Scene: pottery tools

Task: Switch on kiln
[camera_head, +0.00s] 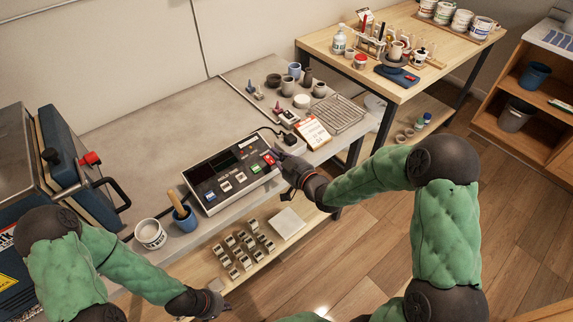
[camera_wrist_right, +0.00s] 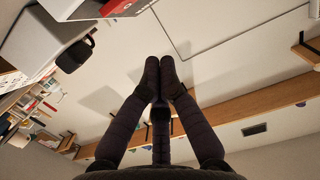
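The kiln control box (camera_head: 232,170) lies on the grey worktop, with a dark display and several white keys. A red key (camera_head: 269,159) and a green key sit near its right end. My right gripper (camera_head: 280,160) is at this right end, close to the red key; I cannot tell whether it touches. In the right wrist view its two dark fingertips (camera_wrist_right: 160,62) are together with nothing between them, and a red part (camera_wrist_right: 122,6) shows at the top edge. The blue and grey kiln (camera_head: 75,165) stands at the left. My left gripper (camera_head: 218,303) is low, in front of the lower shelf; its fingers are too small to read.
A blue cup with a wooden-handled tool (camera_head: 185,222) and a white pot (camera_head: 150,234) stand left of the box. A black plug block (camera_head: 291,144), a card (camera_head: 312,132) and a wire rack (camera_head: 338,115) lie to its right. Small cups stand behind. The worktop's back left is clear.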

